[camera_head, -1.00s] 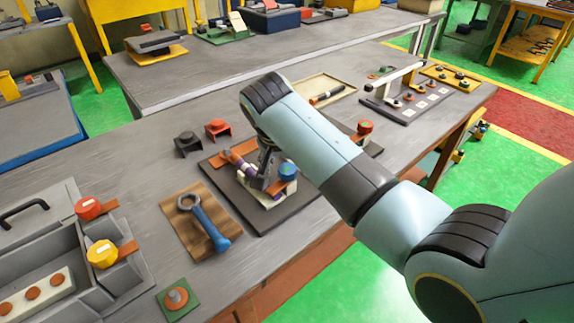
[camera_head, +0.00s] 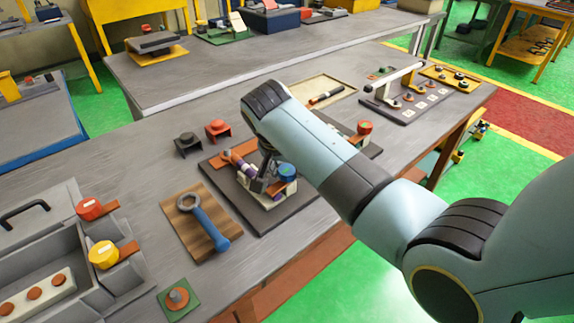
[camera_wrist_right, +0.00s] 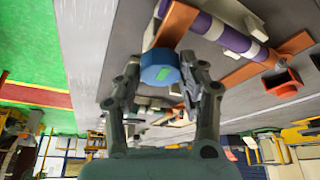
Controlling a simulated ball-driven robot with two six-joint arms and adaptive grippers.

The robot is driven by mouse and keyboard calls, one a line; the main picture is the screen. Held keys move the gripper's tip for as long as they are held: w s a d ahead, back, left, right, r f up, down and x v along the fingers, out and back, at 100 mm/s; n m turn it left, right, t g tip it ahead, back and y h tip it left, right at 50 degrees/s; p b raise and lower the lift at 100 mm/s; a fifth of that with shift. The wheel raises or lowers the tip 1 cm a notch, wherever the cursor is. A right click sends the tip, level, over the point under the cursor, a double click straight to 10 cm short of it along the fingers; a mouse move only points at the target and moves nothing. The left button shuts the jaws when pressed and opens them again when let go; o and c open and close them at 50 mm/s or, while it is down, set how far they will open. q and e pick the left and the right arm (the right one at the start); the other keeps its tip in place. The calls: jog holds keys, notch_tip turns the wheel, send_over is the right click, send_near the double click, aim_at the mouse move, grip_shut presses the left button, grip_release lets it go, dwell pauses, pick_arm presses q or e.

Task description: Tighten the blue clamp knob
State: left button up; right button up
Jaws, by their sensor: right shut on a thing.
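The blue clamp knob (camera_head: 287,171) sits on a pale fixture on a dark base plate (camera_head: 282,215) on the grey table. The right gripper also shows in the wrist view (camera_wrist_right: 162,78). A purple and white striped bar (camera_wrist_right: 228,36) runs beside the knob, near an orange bar. My left gripper is not in view.
A blue-handled ring wrench (camera_head: 209,222) lies on a wooden board left of the fixture. Black (camera_head: 187,143) and orange (camera_head: 217,130) brackets stand behind it. A grey bin (camera_head: 60,262) with red and yellow knobs is at the left. A green pad (camera_head: 178,298) lies at the front.

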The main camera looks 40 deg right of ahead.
jog(key=shift+r, duration=0.1)
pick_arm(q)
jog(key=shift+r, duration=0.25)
pick_arm(e)
jog(key=o, duration=1.2)
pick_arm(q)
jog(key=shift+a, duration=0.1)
pick_arm(e)
jog(key=v, duration=1.1)
jog(key=shift+a+r, duration=0.15)
jog(key=shift+r, duration=0.25)
